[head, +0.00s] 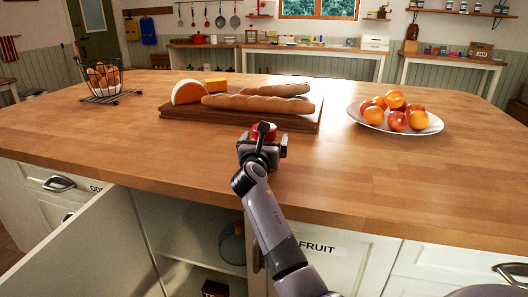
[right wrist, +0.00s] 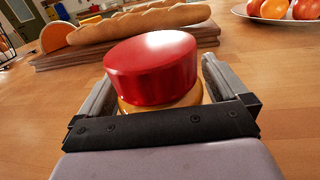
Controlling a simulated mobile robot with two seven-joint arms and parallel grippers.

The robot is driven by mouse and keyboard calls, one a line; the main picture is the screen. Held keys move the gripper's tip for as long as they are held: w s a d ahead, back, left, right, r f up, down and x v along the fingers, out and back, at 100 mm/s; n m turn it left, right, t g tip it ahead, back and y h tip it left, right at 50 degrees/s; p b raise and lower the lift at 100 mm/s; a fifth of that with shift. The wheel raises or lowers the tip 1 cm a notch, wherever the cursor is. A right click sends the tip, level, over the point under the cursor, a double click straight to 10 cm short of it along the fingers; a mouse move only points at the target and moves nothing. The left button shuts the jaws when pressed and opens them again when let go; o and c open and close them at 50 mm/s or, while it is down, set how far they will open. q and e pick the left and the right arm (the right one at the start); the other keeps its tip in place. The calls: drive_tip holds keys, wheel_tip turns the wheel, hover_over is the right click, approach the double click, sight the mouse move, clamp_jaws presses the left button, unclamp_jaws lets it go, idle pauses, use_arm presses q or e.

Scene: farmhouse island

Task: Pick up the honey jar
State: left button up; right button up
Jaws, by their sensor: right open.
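The honey jar has a glossy red lid and an amber body. In the head view only the red top of the honey jar (head: 264,130) shows, on the island in front of the bread board. My right gripper (head: 262,150) hides the rest. In the right wrist view the honey jar (right wrist: 150,68) stands upright between the two fingers of my right gripper (right wrist: 160,88). The fingers are open, one on each side of the jar; whether either touches it I cannot tell. My left gripper is not in view.
A wooden board (head: 170,112) behind the jar bears baguettes (head: 258,104) and cheese (head: 187,92). A white plate (head: 432,125) of fruit stands right, a wire basket (head: 104,97) of eggs left. A cabinet door (head: 85,255) hangs open below. The right front counter is clear.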

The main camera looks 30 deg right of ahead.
drive_tip(key=c, duration=1.4)
drive_tip(key=shift+o, duration=0.2)
drive_tip(key=shift+r, duration=0.65)
wheel_tip(320, 180, up, 19)
drive_tip(key=p, duration=0.3)
